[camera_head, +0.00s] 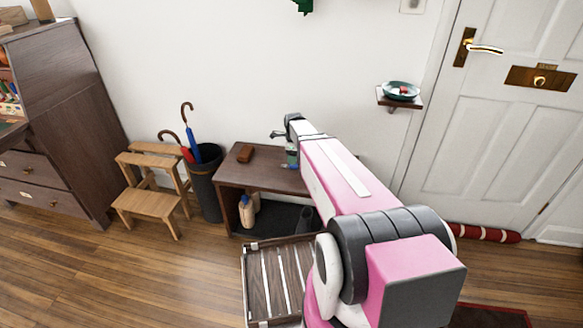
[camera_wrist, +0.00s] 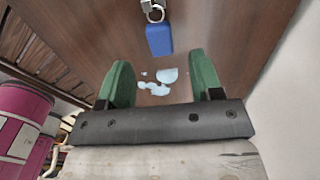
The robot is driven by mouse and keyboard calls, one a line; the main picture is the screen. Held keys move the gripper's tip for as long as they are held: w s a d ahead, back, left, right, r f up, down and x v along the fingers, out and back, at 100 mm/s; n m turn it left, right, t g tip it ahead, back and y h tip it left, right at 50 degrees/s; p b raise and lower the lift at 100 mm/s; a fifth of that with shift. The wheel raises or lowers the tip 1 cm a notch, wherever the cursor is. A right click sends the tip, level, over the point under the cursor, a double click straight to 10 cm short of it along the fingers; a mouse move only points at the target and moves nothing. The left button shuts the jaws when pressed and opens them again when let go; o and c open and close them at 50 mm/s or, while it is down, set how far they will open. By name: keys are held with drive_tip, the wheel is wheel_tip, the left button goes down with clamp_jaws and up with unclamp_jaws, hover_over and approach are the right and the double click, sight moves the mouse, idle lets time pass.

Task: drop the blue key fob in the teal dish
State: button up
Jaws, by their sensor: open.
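The blue key fob (camera_wrist: 159,41) lies on the brown table top in the wrist view, with a metal ring at its far end. My gripper (camera_wrist: 159,62) is open, with its two green fingers apart. The fob is just beyond the fingertips, roughly centred between them, and is not held. In the head view my gripper (camera_head: 292,155) is over the small dark table (camera_head: 264,174); I cannot make out the fob there. The teal dish (camera_head: 413,92) stands on a small wall shelf at the right, with something red in it.
Pale blue patches (camera_wrist: 155,85) show on the table between my fingers. A brown block (camera_head: 245,154) sits at the table's back left. An umbrella stand (camera_head: 204,185) and wooden step stool (camera_head: 148,203) stand left. The shelf (camera_head: 384,100) is beside the white door (camera_head: 500,150).

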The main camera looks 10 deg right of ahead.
wheel_tip(320, 180, down, 5)
drive_tip(key=shift+w+r, duration=0.1)
drive_tip(key=shift+r, duration=0.05)
drive_tip(key=c, duration=1.1)
drive_tip(key=shift+r, duration=0.2)
drive_tip(key=shift+r, duration=0.6)
wheel_tip(320, 180, up, 3)
drive_tip(key=shift+f, duration=0.2)
drive_tip(key=s+a+r, duration=0.5)
drive_tip(key=a+r, duration=0.1)
drive_tip(key=a, duration=0.4)
drive_tip(key=s+d+r+n, duration=0.2)
drive_tip(key=r+n, duration=0.5)
drive_tip(key=s+d+r+n, duration=0.2)
drive_tip(key=d+r+n, duration=0.1)
drive_tip(key=r+n, duration=0.5)
drive_tip(key=s+d+r+n, duration=0.2)
drive_tip(key=d+r+n, duration=0.1)
drive_tip(key=r+n, duration=0.4)
drive_tip(key=shift+s+d+r, duration=0.15)
drive_tip(key=shift+s+r, duration=0.05)
drive_tip(key=shift+r, duration=0.45)
